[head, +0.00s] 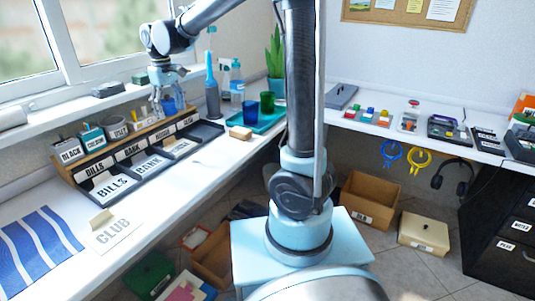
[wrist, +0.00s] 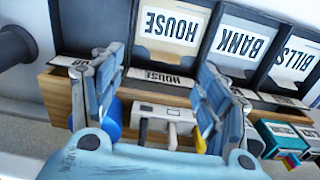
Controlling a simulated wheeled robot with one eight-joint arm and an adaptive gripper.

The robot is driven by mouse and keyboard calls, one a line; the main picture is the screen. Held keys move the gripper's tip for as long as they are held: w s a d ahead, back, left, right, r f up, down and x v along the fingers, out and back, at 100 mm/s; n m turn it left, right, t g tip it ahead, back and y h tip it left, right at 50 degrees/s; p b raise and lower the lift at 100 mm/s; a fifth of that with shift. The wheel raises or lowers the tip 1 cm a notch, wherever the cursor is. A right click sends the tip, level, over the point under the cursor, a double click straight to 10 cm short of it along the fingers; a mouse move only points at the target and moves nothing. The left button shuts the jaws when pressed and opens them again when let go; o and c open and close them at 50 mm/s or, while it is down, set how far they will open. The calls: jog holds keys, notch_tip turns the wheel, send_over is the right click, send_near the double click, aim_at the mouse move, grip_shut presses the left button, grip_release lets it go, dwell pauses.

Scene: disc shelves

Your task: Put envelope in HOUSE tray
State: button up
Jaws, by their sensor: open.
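The HOUSE tray (head: 190,152) is a dark open tray in the row on the left counter. It shows in the wrist view (wrist: 205,60) with its HOUSE lettering upside down. A flat cream piece (head: 179,147) that looks like the envelope lies in this tray. My gripper (head: 165,88) is above the wooden ledge behind the trays, clear of the cream piece. In the wrist view its two fingers (wrist: 158,88) are spread apart, with nothing held between them.
The BANK tray (head: 150,165) and BILLS tray (head: 117,188) stand beside the HOUSE tray. A teal tray (head: 262,124) holds cups farther right. A CLUB card (head: 115,236) lies on the near counter.

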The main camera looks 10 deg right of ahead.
jog(key=s+d+m, duration=0.2)
jog(key=s+d, duration=0.2)
jog(key=d, duration=0.8)
jog(key=s+d+m, duration=0.2)
jog(key=s+d, duration=0.2)
jog(key=d, duration=0.8)
jog(key=s+d+f+m+t, duration=0.2)
jog(key=s+d+f+m, duration=0.3)
jog(key=s+d+f, duration=0.8)
jog(key=shift+s+d, duration=0.5)
jog(key=shift+s, duration=0.6)
